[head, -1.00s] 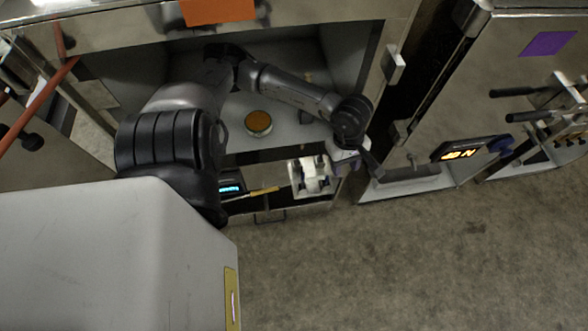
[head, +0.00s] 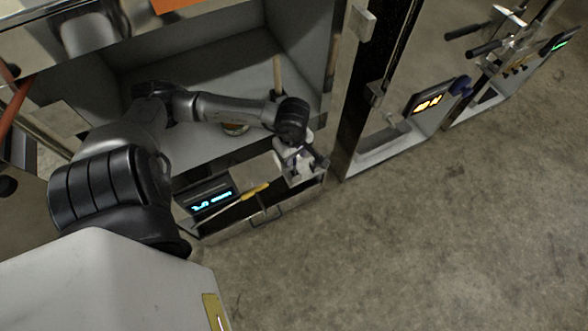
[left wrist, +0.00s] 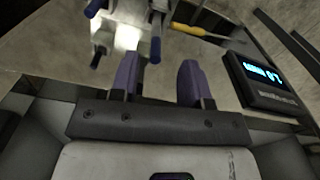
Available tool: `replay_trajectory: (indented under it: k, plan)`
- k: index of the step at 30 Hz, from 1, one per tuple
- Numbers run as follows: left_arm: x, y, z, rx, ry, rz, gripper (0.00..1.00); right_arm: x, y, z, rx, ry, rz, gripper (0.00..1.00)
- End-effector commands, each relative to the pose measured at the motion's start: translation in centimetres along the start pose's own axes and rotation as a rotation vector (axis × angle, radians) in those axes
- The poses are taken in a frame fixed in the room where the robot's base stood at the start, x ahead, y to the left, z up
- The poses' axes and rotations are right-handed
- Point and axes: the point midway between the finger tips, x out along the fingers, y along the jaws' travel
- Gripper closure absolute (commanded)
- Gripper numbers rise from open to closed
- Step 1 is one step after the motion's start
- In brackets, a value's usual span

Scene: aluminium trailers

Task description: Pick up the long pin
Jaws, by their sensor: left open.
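My left gripper (head: 312,160) hangs at the front of the open trailer compartment, close above a pale metal block (head: 296,176). In the left wrist view its two purple fingers (left wrist: 158,78) are apart with nothing held between them. The block (left wrist: 128,38) shows at the top of that view, beside and beyond the left finger. Several dark and blue-tipped pins or pegs stick out of it. I cannot tell which of them is the long pin, and the wrist hides part of the block in the head view. My right gripper is not in view.
A yellow-handled tool (head: 255,191) and a box with a lit blue display (head: 211,201) lie left of the block. More trailers stand right; the concrete floor (head: 400,240) is clear.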

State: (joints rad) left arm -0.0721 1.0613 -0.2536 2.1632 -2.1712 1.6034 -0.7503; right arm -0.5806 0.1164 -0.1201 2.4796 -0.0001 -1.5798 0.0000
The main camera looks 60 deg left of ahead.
Motion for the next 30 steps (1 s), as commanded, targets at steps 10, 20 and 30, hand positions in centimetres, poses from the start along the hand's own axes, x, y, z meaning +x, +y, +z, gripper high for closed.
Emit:
replay_trajectory:
  k: [10, 20, 30]
  plan:
    - [2.0, 0.2, 0.0, -0.001, -0.001, -0.002, 0.57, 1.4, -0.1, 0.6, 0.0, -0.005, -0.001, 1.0]
    - [5.6, 0.4, 0.0, 0.0, 0.0, -0.001, 0.57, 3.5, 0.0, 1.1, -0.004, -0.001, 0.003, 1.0]
    - [5.5, 0.4, 0.0, 0.001, 0.001, 0.0, 0.69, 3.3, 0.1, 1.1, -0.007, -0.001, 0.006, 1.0]
